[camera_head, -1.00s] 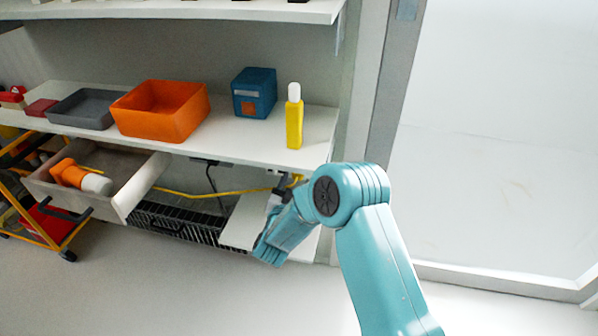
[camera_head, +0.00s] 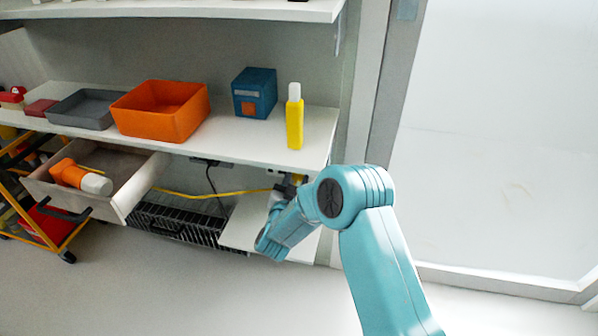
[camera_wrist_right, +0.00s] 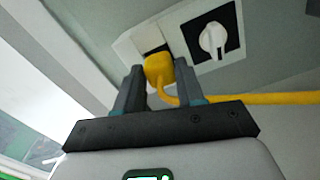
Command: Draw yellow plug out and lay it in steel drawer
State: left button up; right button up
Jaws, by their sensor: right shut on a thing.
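The yellow plug (camera_wrist_right: 158,67) is between the two dark fingers of my right gripper (camera_wrist_right: 160,76) in the right wrist view, and the gripper is shut on it. The plug is right at the pale wall socket plate (camera_wrist_right: 128,47); I cannot tell whether its pins are in. Its yellow cord (camera_wrist_right: 255,98) runs off to the right. In the head view my right gripper (camera_head: 291,183) is under the shelf, partly hidden by my arm. The steel drawer (camera_head: 143,190) stands open at the left, with an orange and white tool (camera_head: 78,177) inside. My left gripper is not in view.
A white rotary switch (camera_wrist_right: 213,40) is beside the socket. The shelf (camera_head: 235,140) above carries an orange bin (camera_head: 160,112), a grey tray (camera_head: 80,110), a blue box (camera_head: 254,93) and a yellow bottle (camera_head: 294,122). A black wire basket (camera_head: 185,224) is right of the drawer.

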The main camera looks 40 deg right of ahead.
jog(key=shift+v, duration=0.9)
jog(key=shift+s+a, duration=0.1)
grip_shut()
jog(key=shift+v, duration=2.4)
